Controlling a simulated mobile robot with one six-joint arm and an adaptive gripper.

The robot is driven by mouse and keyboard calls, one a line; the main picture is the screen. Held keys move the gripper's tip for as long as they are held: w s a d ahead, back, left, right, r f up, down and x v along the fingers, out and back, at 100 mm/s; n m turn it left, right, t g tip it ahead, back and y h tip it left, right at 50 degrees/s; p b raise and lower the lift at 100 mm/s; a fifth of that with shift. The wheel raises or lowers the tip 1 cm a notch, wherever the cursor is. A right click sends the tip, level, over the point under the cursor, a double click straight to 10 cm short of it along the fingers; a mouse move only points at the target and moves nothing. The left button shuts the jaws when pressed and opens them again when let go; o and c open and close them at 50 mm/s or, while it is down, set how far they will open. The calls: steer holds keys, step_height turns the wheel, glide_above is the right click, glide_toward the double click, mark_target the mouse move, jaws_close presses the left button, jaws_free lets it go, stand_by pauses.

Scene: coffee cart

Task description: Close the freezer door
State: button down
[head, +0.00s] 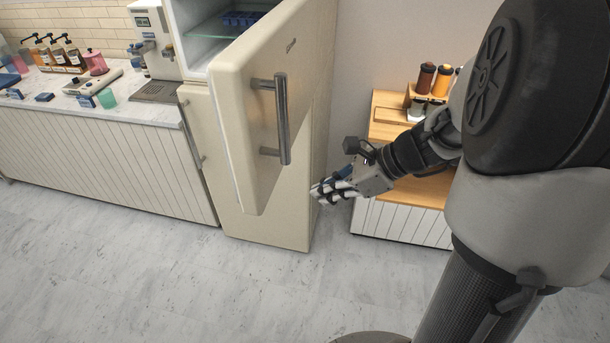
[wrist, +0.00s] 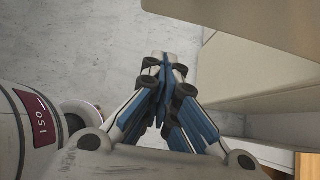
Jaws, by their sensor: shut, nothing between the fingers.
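The freezer door (head: 233,115) is the cream upper door of the fridge and stands open, swung out toward me. A vertical metal handle (head: 282,118) is on its outer face. The freezer compartment (head: 207,47) behind it is open to view. My gripper (head: 316,191) is shut and empty, to the right of the door and lower than its handle. In the head view I see no clear contact with the door. In the wrist view the closed fingers (wrist: 163,62) point over the floor, with cream panels at the right.
The lower fridge door (head: 275,220) is shut. A wooden-topped cabinet (head: 400,222) with bottles stands to the right, behind my arm. A counter (head: 110,150) with pump bottles and a dispenser is at the left. The floor (head: 130,285) in front is clear.

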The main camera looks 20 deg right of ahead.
steer(key=w+a+f+b, duration=0.3)
steer(key=w+a+f, duration=0.2)
steer(key=a, duration=0.2)
steer(key=shift+w+a+f, duration=0.35)
steer(key=shift+w, duration=0.05)
steer(key=shift+a, duration=0.1)
